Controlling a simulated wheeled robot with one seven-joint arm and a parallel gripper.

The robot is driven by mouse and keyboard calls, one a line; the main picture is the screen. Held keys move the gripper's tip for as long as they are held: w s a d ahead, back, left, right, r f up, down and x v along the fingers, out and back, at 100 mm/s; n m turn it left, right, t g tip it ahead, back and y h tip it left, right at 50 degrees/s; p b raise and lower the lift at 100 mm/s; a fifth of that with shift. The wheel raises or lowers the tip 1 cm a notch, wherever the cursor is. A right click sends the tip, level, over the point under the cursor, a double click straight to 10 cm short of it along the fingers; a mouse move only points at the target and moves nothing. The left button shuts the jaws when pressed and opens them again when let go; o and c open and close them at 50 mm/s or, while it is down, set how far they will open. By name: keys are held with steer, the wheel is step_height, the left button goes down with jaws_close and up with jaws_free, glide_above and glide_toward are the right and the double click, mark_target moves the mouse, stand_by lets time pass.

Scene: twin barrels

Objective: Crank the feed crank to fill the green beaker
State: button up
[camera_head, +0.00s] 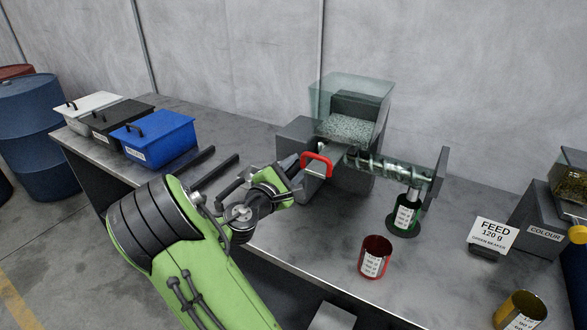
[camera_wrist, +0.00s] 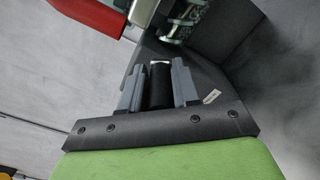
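The feeder has a clear hopper (camera_head: 350,95) with pale granules, a grey housing (camera_head: 297,130) and a clear screw tube (camera_head: 395,170) ending in a down spout. The green beaker (camera_head: 396,217) stands upright under the spout on a dark round pad; its fill level cannot be made out. The rest of the crank is mostly hidden.
A red beaker (camera_head: 375,258) stands in front of the green one, a yellow beaker (camera_head: 520,312) at front right. A sign (camera_head: 494,235) reads "FEED 120 g", green beaker. A "COLOUR" machine (camera_head: 545,232) is at right. White, black and blue lidded bins (camera_head: 158,143) are at left.

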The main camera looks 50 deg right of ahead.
jaws_close()
steer(key=shift+r+p, duration=0.1)
steer(key=shift+p, duration=0.3)
